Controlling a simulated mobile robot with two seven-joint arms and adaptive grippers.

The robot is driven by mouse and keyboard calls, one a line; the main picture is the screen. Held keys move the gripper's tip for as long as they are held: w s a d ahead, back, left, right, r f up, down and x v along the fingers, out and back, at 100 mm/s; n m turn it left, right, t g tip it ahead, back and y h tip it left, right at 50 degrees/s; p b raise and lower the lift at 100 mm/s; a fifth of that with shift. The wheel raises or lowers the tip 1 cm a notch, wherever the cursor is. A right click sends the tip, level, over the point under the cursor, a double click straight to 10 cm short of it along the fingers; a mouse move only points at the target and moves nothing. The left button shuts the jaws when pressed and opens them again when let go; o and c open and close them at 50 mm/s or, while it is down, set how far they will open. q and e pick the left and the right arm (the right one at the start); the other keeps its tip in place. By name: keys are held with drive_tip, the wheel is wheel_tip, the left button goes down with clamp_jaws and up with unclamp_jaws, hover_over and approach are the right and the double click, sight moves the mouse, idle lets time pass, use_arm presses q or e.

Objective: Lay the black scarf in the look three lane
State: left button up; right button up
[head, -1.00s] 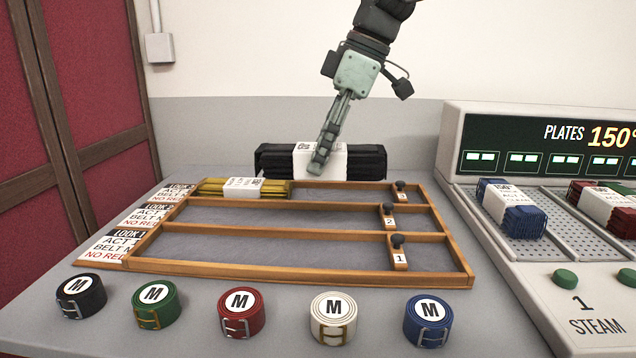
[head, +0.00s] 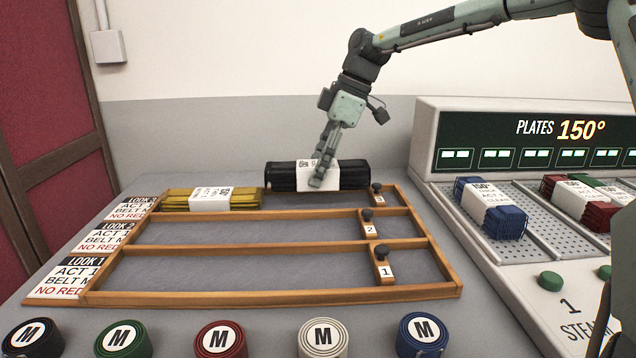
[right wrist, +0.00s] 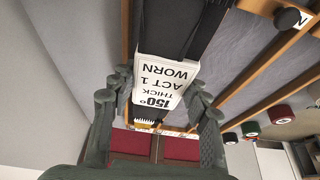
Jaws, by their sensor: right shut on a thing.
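The black scarf (head: 352,174) is a folded bundle with a white paper band. My right gripper (head: 318,178) is shut on it at the band; the scarf (right wrist: 206,30) also shows between the fingers (right wrist: 155,95) in the right wrist view, its label reading 150°, thick, act 1, worn. The scarf is at the far side of the wooden rack (head: 270,294), over or in the back lane, beside a folded yellow scarf (head: 180,201) at that lane's left end. Whether the black scarf touches the lane floor is hard to tell. My left gripper is out of view.
The lanes carry Look 1 and Look 2 cards (head: 75,274) at left and black-knobbed markers (head: 381,262) at right. Several rolled belts (head: 221,340) line the front. A steam plate unit (head: 430,130) with folded scarves stands right. The front and middle lanes are empty.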

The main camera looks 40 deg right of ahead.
drive_tip(key=shift+f, duration=2)
drive_tip(key=shift+f, duration=0.1)
drive_tip(key=o, duration=1)
drive_tip(key=v, duration=1.2)
